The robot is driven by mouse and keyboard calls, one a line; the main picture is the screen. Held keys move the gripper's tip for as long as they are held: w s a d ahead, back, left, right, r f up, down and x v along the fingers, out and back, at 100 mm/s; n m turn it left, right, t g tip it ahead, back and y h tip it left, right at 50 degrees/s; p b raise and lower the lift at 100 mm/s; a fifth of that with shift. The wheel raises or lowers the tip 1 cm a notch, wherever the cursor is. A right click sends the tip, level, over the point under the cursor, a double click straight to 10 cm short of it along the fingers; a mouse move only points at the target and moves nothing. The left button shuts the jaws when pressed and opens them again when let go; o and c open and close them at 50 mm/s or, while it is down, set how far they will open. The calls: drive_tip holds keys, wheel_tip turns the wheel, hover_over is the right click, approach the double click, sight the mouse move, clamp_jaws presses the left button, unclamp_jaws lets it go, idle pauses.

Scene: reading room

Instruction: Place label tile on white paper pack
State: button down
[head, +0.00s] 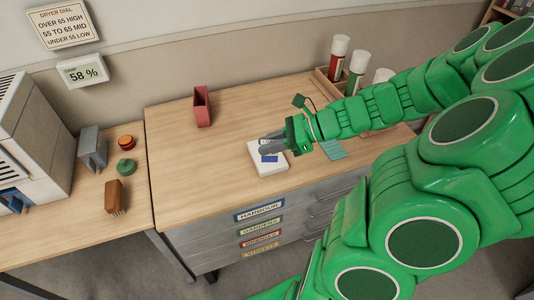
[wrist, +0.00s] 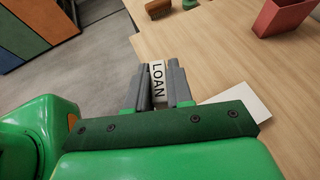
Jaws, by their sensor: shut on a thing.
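The label tile (wrist: 158,84), white with the black word LOAN, stands between the two grey fingers of my gripper (wrist: 158,88) in the wrist view. My gripper is shut on it. In the head view my gripper (head: 270,145) is over the back part of the white paper pack (head: 264,170), a flat white block with a small blue patch (head: 269,158) on top. I cannot tell whether the tile touches the pack. The wrist view shows part of the pack (wrist: 248,106) at the right, partly hidden by my gripper's body.
A red open holder (head: 202,107) stands behind left on the wooden desk (head: 180,160). A tray with several capped tubes (head: 338,60) is at the back right. A teal pad (head: 333,149) lies right of the pack. The left table holds a brown brush (head: 115,197).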

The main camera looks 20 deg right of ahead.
drive_tip(key=shift+s+d+r+t, duration=0.1)
drive_tip(key=shift+s+d+t, duration=0.05)
drive_tip(key=shift+s+d, duration=0.3)
drive_tip(key=shift+s+d+r+t, duration=0.1)
drive_tip(key=shift+s+d+t, duration=0.1)
drive_tip(key=shift+d, duration=0.3)
drive_tip(key=shift+m, duration=0.3)
drive_tip(key=shift+w+d+f, duration=0.35)
drive_tip(key=shift+w+f, duration=1.3)
drive_tip(key=shift+w, duration=0.6)
drive_tip(key=shift+w+d+f, duration=0.3)
drive_tip(key=shift+w+f, duration=1.4)
drive_tip(key=shift+w, duration=0.6)
drive_tip(key=shift+w+d+f, duration=0.35)
drive_tip(key=shift+w+f, duration=1.3)
drive_tip(key=shift+w, duration=0.6)
drive_tip(key=shift+f, duration=1.5)
drive_tip(key=shift+f, duration=0.1)
drive_tip(key=c, duration=1)
unclamp_jaws()
